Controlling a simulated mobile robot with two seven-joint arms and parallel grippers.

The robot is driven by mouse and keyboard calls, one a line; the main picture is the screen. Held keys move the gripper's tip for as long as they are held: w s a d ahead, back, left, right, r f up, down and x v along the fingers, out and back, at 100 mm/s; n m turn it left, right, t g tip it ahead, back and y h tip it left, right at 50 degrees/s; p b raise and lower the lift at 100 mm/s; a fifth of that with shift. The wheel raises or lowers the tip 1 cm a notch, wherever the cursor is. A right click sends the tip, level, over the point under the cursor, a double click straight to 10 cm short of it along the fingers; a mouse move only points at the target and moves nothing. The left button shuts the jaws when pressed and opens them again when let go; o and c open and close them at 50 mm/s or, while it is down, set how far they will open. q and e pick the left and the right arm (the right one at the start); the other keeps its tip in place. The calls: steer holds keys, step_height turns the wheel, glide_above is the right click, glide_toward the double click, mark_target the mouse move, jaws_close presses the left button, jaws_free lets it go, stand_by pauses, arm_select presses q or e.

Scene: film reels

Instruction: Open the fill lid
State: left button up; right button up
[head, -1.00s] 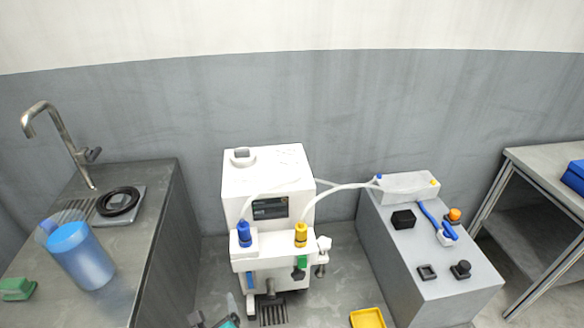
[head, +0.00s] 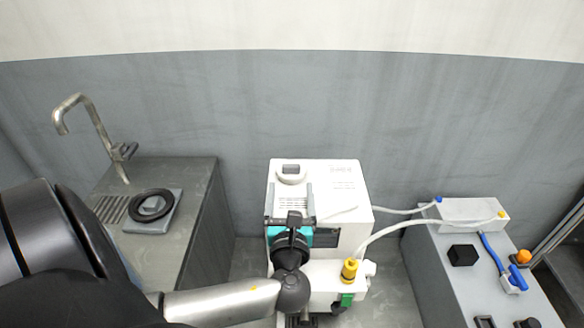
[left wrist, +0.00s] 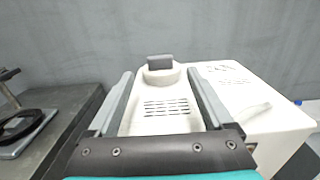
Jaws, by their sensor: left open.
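The white machine (head: 345,180) stands in the middle of the head view. On its top, near the back left, a round white cap with a grey raised grip, the fill lid (head: 291,175), sits closed. In the left wrist view the lid (left wrist: 160,70) lies straight ahead, beyond a slotted vent. My left gripper (head: 290,188) is over the machine's top, just in front of the lid. Its two fingers are spread wide, one on each side of the lid's line in the left wrist view, with nothing between them. Contact with the lid is not visible. My right gripper is not in view.
A yellow fitting (head: 349,270) with a white hose sits at the machine's front right. A grey cabinet (head: 440,265) with knobs stands to the right. A sink counter (head: 205,190) with a tap (head: 100,130) is at left. The wall is close behind.

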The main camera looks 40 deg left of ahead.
mark_target(291, 169)
arm_select(q)
steer(key=b+x, duration=0.1)
steer(key=x, duration=0.7)
steer(key=shift+w+a, duration=0.25)
jaws_close()
stand_by(0.3)
stand_by(0.3)
